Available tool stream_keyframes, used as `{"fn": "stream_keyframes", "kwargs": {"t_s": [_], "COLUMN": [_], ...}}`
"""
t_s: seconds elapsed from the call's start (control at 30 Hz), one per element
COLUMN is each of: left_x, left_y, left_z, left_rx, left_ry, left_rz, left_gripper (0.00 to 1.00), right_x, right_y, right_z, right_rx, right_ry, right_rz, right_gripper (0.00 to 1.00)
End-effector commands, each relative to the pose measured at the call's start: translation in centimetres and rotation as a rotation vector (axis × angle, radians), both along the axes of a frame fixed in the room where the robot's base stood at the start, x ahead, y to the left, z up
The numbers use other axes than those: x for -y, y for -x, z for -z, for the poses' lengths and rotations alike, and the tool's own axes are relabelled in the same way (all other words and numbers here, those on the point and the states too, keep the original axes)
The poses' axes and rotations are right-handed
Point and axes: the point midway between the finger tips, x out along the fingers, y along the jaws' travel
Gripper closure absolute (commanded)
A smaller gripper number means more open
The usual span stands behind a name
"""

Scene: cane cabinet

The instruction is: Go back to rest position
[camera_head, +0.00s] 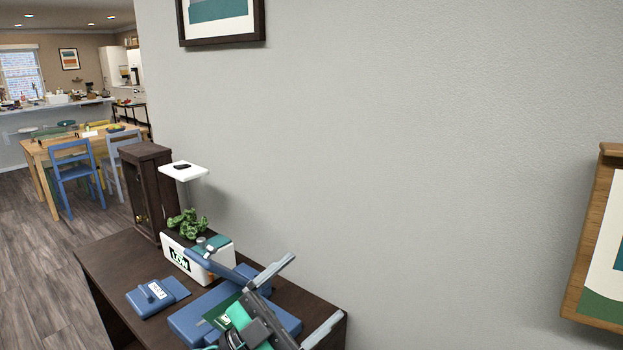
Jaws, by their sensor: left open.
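My left gripper (316,286) is at the bottom centre, above the right end of a dark wood cabinet (112,254). Its two grey fingers are spread apart, pointing up and right, with nothing seen between them. My right gripper is not in view. The gripper hides part of the cabinet top and of the blue shapes below it.
A grey wall (400,130) stands behind. Open floor (40,250) lies left.

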Motion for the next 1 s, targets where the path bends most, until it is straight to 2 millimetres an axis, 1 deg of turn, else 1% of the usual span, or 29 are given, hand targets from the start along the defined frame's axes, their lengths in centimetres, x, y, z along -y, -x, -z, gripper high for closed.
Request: {"fn": "stream_keyframes", "kwargs": {"t_s": [0.03, 0.07, 0.1, 0.17, 0.2, 0.27, 0.3, 0.37, 0.4, 0.47, 0.5, 0.57, 0.6, 0.67, 0.7, 0.77, 0.8, 0.9, 1.0], "left_x": [-1.5, -2.4, -3.8, -5.9, -7.2, -9.3, -10.6, -12.6, -13.8, -15.5, -16.5, -17.8, -18.6, -19.6, -20.1, -20.7, -20.9, -21.4, -21.5], "left_y": [-0.7, -1.2, -1.8, -2.7, -3.1, -3.6, -3.7, -3.6, -3.3, -2.5, -1.7, -0.2, 1.1, 3.3, 5.0, 7.4, 9.0, 12.7, 16.1], "left_z": [0.5, 0.9, 1.5, 2.9, 4.0, 6.1, 7.7, 10.3, 12.2, 15.1, 17.2, 20.3, 22.4, 25.3, 27.1, 29.3, 30.6, 33.0, 34.6], "left_rx": [-0.061, -0.098, -0.150, -0.237, -0.299, -0.399, -0.469, -0.580, -0.657, -0.776, -0.860, -0.985, -1.073, -1.201, -1.284, -1.397, -1.463, -1.607, -1.728], "left_ry": [0.061, 0.092, 0.129, 0.172, 0.194, 0.215, 0.220, 0.219, 0.209, 0.186, 0.162, 0.117, 0.081, 0.017, -0.028, -0.097, -0.141, -0.245, -0.339], "left_rz": [-0.079, -0.130, -0.201, -0.306, -0.375, -0.476, -0.541, -0.635, -0.695, -0.776, -0.825, -0.890, -0.926, -0.970, -0.990, -1.010, -1.016, -1.014, -0.995], "left_gripper": [0.08, 0.08, 0.08, 0.08, 0.08, 0.08, 0.08, 0.08, 0.08, 0.08, 0.08, 0.08, 0.08, 0.08, 0.08, 0.08, 0.08, 0.08, 0.08], "right_x": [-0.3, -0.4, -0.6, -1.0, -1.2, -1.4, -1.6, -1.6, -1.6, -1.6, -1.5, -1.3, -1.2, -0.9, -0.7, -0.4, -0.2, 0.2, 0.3], "right_y": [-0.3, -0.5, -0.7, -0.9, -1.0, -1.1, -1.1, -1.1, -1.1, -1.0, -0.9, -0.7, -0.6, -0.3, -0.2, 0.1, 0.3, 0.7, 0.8], "right_z": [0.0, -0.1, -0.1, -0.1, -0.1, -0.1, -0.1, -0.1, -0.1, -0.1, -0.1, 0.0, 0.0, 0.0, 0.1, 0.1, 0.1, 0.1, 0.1], "right_rx": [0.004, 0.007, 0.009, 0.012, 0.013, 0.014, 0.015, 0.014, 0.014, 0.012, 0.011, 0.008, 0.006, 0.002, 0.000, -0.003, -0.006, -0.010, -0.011], "right_ry": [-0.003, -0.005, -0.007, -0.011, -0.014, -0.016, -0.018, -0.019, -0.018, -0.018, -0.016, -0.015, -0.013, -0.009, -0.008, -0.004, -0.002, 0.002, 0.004], "right_rz": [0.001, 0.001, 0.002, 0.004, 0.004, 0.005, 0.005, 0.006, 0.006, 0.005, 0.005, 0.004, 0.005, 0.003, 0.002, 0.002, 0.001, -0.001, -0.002], "right_gripper": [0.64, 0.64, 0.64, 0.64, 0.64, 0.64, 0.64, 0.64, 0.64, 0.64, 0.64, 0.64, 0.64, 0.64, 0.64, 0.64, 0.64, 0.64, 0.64]}}
